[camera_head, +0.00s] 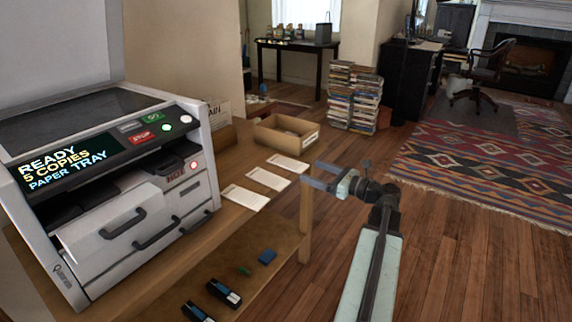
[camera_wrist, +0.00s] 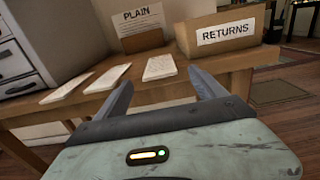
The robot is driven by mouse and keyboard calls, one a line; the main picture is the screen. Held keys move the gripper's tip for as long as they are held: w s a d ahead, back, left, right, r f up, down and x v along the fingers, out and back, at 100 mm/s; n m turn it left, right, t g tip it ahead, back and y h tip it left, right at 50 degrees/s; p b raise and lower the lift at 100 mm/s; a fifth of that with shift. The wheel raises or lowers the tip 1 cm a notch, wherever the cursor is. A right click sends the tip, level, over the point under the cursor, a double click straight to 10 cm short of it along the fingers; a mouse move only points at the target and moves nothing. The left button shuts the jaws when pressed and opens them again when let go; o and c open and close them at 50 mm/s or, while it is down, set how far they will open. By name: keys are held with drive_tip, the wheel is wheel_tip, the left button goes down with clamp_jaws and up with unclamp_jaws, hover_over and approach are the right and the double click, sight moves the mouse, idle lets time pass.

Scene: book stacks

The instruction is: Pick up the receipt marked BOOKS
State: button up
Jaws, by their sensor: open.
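Three pale paper slips lie in a row on the wooden table: a near slip (camera_head: 243,197), a middle slip (camera_head: 268,179) and a far slip (camera_head: 288,164). In the wrist view they show as a left slip (camera_wrist: 62,88), a middle slip (camera_wrist: 107,78) and a right slip (camera_wrist: 160,67). Their print is too small to read, so I cannot tell which is marked BOOKS. My gripper (camera_head: 311,175) is open and empty, just beyond the table's right edge. In the wrist view my gripper (camera_wrist: 160,82) points toward the table, with the right slip between its fingers.
A cardboard box labelled RETURNS (camera_wrist: 225,38) stands behind the slips, beside a PLAIN sign (camera_wrist: 140,20). A large copier (camera_head: 130,180) fills the table's left. Blue and black items (camera_head: 224,292) lie on the lower shelf.

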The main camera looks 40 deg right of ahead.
sight(299, 167)
drive_tip(key=x, duration=0.2)
drive_tip(key=shift+w+a, duration=0.1)
drive_tip(key=shift+w, duration=0.25)
drive_tip(key=c, duration=1.4)
